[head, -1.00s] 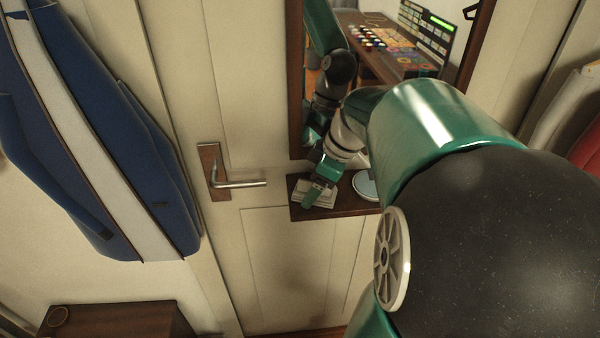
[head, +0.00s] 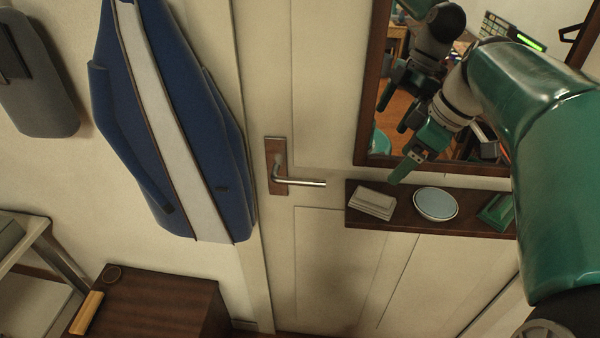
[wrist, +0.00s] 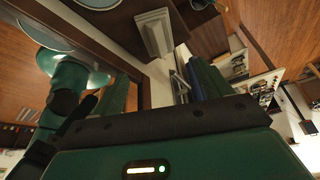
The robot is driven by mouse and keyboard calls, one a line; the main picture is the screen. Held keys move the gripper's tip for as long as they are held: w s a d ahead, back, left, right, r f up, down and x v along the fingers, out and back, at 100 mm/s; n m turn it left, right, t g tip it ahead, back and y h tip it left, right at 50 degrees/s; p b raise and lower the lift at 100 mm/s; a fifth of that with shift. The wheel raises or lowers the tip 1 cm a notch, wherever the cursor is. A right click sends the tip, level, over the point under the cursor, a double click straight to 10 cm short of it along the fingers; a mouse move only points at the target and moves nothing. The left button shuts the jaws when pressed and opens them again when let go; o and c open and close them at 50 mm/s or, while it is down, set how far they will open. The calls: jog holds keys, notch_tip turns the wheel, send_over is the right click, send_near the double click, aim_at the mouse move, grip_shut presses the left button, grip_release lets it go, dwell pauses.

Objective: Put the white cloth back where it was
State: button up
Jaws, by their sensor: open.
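The white cloth (head: 372,203) lies folded in a flat stack at the left end of the narrow brown shelf (head: 400,222) under the mirror. It also shows in the wrist view (wrist: 153,33), near the top. My gripper (head: 402,172) is above the shelf, up and to the right of the cloth and apart from it, in front of the mirror. It is open, and I see nothing held in it. Its fingertips are small in the head view, so the gap is hard to make out.
A pale round dish (head: 436,204) stands right of the cloth, and a green item (head: 497,212) sits at the shelf's right. The mirror (head: 440,150) is close behind my gripper.

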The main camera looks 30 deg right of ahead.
jog(key=a+f+m+t+h, duration=0.1)
jog(key=a+f+m, duration=0.2)
jog(key=a, duration=0.9)
jog(key=a+f+m+t+h, duration=0.1)
jog(key=a+f+m, duration=0.2)
jog(key=a, duration=1)
jog(key=shift+s+f, duration=0.45)
jog(key=shift+f, duration=0.4)
